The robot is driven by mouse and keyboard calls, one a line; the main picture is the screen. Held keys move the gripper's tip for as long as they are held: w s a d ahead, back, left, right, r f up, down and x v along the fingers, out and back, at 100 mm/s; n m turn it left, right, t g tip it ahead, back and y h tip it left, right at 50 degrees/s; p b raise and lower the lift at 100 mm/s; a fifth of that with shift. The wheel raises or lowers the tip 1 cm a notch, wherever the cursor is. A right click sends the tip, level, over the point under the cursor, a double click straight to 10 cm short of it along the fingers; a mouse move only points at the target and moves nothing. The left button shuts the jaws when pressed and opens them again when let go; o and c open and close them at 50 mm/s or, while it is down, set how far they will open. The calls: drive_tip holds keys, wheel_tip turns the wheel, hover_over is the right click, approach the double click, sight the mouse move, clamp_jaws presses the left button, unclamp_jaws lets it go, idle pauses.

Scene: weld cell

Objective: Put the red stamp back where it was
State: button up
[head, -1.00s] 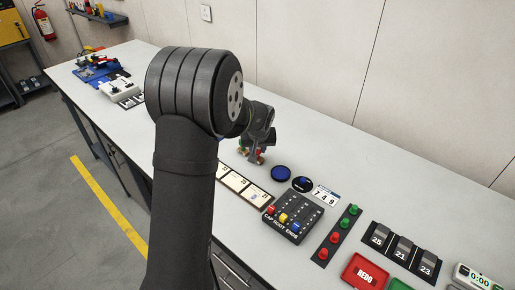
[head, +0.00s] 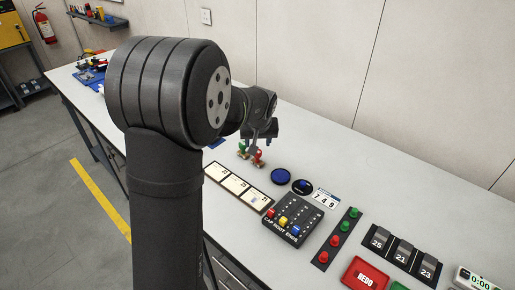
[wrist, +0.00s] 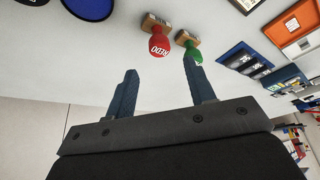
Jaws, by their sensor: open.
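The red stamp (head: 258,156) stands on the bench beside a green-handled stamp (head: 243,148). In the wrist view the red stamp (wrist: 159,45) has a round red handle marked REDO and a wooden base, and the green stamp (wrist: 195,50) is just to its right. My gripper (head: 262,139) is open and empty, just above the red stamp. In the wrist view its two blue-grey fingers are apart and clear of the red handle; the right finger overlaps the green handle in the picture. A red tray marked REDO (head: 356,280) lies at the front right.
A round blue pad (head: 281,176) and a dark round piece with a blue knob (head: 302,187) lie right of the stamps. A framed card strip (head: 237,185) and a black switch box (head: 291,220) are nearer. Bare bench top lies behind them.

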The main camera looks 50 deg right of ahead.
sight(257, 158)
drive_tip(key=shift+v, duration=2.3)
drive_tip(key=shift+f, duration=0.1)
drive_tip(key=x, duration=1.2)
wheel_tip(257, 158, up, 3)
drive_tip(key=shift+r, duration=0.5)
